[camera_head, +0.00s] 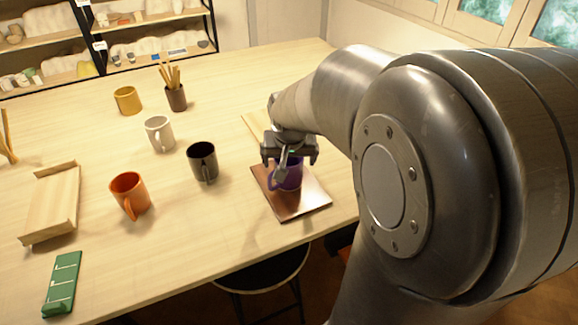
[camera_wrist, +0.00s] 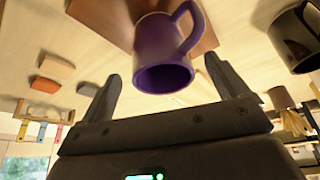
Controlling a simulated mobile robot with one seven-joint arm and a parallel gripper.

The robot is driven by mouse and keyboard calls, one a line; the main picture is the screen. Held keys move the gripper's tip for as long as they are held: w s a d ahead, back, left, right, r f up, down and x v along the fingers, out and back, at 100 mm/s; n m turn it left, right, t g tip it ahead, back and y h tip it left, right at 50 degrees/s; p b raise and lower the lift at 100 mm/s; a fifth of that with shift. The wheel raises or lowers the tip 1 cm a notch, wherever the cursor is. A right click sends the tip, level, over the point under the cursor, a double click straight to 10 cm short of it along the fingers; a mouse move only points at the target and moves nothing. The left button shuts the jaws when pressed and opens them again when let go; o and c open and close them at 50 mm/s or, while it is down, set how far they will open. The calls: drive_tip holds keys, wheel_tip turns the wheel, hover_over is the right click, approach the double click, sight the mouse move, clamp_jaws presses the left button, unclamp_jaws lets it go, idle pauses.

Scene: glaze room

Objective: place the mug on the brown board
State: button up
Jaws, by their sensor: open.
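A purple mug (camera_head: 290,179) stands upright on the brown board (camera_head: 302,207), a shiny copper-brown sheet near the table's front right edge. In the wrist view the purple mug (camera_wrist: 164,50) shows its open rim towards me, its handle at the right, with the brown board (camera_wrist: 108,20) behind it. My gripper (camera_head: 287,160) is just above the mug in the head view, and partly hides it. In the wrist view my gripper (camera_wrist: 162,75) has its fingers spread wide, one on each side of the mug's rim, with gaps between.
To the left stand a black mug (camera_head: 203,161), an orange mug (camera_head: 130,194), a white mug (camera_head: 160,134) and a yellow mug (camera_head: 127,100). A cup of sticks (camera_head: 175,97) is at the back. A wooden tray (camera_head: 52,205) and a green strip (camera_head: 62,284) lie far left.

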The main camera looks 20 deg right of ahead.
drive_tip(key=d+v, duration=0.1)
drive_tip(key=v, duration=0.5)
drive_tip(key=s+a+r+n+y, duration=0.1)
drive_tip(key=s+a+n, duration=0.1)
drive_tip(key=s+a, duration=0.3)
drive_tip(key=s+a+r+n+t, duration=0.1)
drive_tip(key=s+a, duration=0.4)
drive_tip(key=s, duration=0.5)
drive_tip(key=shift+a+n+y, duration=0.25)
drive_tip(key=shift+n+y, duration=0.15)
drive_tip(key=shift+n, duration=0.4)
